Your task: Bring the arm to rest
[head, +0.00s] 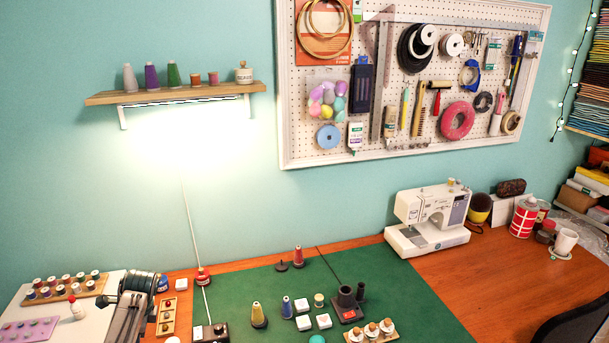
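Part of my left arm shows at the bottom left of the head view, a silver link with a dark joint at its top. It stands in front of the left end of the table, by the white board (92,313). My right arm and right gripper are out of view.
A green mat (400,290) on the wooden table (497,259) holds cones (258,315), white blocks (303,322) and a dark stand (347,305). A sewing machine (428,218) stands behind it. Spool racks (60,291) sit left. A shelf (175,94) and pegboard (350,83) hang above.

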